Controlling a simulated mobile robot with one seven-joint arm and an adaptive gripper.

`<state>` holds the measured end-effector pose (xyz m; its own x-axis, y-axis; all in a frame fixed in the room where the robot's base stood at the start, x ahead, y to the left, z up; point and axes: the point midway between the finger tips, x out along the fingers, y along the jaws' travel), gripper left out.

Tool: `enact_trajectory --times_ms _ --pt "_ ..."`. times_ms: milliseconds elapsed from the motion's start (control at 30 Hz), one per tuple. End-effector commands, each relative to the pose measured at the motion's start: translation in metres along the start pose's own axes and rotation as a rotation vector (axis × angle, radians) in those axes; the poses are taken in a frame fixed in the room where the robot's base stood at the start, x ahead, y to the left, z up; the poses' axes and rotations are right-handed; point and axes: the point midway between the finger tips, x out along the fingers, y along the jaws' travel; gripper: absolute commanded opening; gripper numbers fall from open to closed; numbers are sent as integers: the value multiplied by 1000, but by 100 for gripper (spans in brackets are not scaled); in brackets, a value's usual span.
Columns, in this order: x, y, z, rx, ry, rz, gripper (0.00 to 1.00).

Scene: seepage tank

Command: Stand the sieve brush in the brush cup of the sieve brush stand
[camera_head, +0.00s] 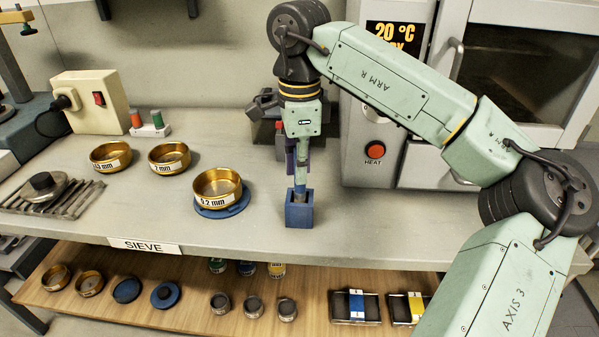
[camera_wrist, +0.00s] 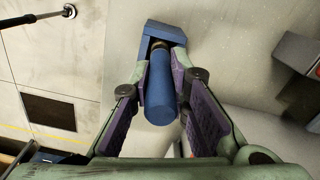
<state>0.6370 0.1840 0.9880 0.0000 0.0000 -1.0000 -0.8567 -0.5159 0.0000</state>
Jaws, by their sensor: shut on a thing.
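The sieve brush stand (camera_head: 299,215) is a small blue block on the bench near its front edge. In the wrist view the stand (camera_wrist: 165,29) shows as a blue open-topped cup. The sieve brush has a thick blue handle (camera_wrist: 158,95) and a metal collar. Its lower end is inside the cup mouth, and the handle looks about upright above the stand. My gripper (camera_head: 297,176), with purple pads, is shut on the handle just above the stand. In the wrist view its fingers (camera_wrist: 165,75) flank the handle. How deep the bristles sit is hidden.
A brass sieve on a blue base (camera_head: 220,188) stands left of the stand, with two more brass sieves (camera_head: 170,158) (camera_head: 111,155) further left. A grey oven with a HEAT button (camera_head: 375,149) is behind right. Bench around the stand is clear.

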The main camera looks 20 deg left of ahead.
Motion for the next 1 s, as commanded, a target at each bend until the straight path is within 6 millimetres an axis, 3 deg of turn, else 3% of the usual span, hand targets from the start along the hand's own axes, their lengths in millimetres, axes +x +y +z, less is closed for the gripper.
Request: enact_trajectory --times_ms 167,600,633,900,1000 --pt "18 0 0 0 -1 0 0" --pt "26 0 0 1 0 0 0" --pt "24 0 0 0 0 0 18" --pt "24 0 0 0 0 0 36" --pt "24 0 0 0 0 0 36"
